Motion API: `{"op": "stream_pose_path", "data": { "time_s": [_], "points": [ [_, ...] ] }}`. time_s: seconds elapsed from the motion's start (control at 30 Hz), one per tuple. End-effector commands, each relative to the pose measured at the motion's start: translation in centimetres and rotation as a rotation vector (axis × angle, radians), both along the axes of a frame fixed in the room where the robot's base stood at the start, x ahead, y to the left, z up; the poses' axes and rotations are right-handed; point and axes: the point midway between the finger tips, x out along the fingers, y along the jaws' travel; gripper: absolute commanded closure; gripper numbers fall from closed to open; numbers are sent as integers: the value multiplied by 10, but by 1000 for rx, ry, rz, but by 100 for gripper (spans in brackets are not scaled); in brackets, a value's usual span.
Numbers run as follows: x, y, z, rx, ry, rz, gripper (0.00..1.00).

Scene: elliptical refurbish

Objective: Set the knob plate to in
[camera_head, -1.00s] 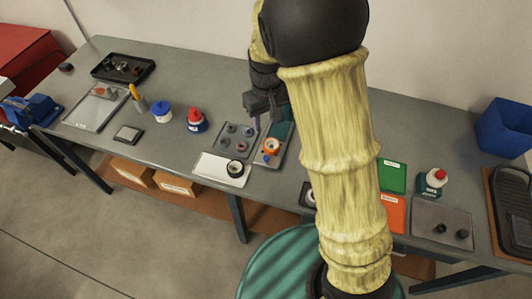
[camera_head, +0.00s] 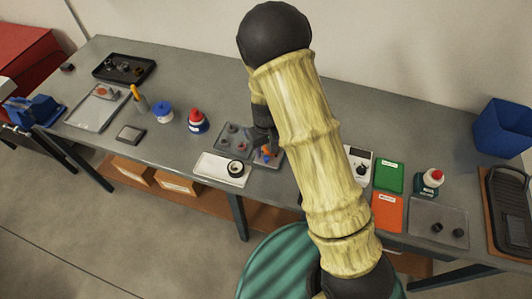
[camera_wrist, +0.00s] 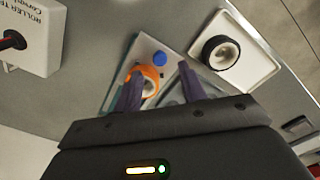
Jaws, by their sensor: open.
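A narrow grey plate (camera_wrist: 142,47) bears an orange ring (camera_wrist: 149,72) and a round blue knob (camera_wrist: 159,58); I take it to be the knob plate, but no label on it is readable. My gripper (camera_wrist: 160,72) is open over this plate. The orange ring shows between the fingers, nearer the left one, and the blue knob lies just beyond the fingertips. I cannot tell whether a finger touches the ring. In the head view my gripper (camera_head: 264,140) hides much of the plate, with its near end (camera_head: 271,161) showing.
A tray with several small knobs (camera_head: 235,138) lies just left. A white tray (camera_head: 212,168) with a black-and-white roll (camera_head: 236,168) is in front. A white box with a black dial (camera_head: 360,168), green (camera_head: 388,177) and orange (camera_head: 388,212) panels stand right.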

Motion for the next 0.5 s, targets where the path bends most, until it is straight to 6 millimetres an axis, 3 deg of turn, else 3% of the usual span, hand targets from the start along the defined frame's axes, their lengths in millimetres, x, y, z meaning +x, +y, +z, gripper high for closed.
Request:
{"op": "stream_pose_path", "data": {
  "time_s": [0.23, 0.5],
  "points": [
    [0, -1, -33, 0, 1, -2, 59],
    [0, 0, -43, 0, -1, -1, 59]
  ]
}}
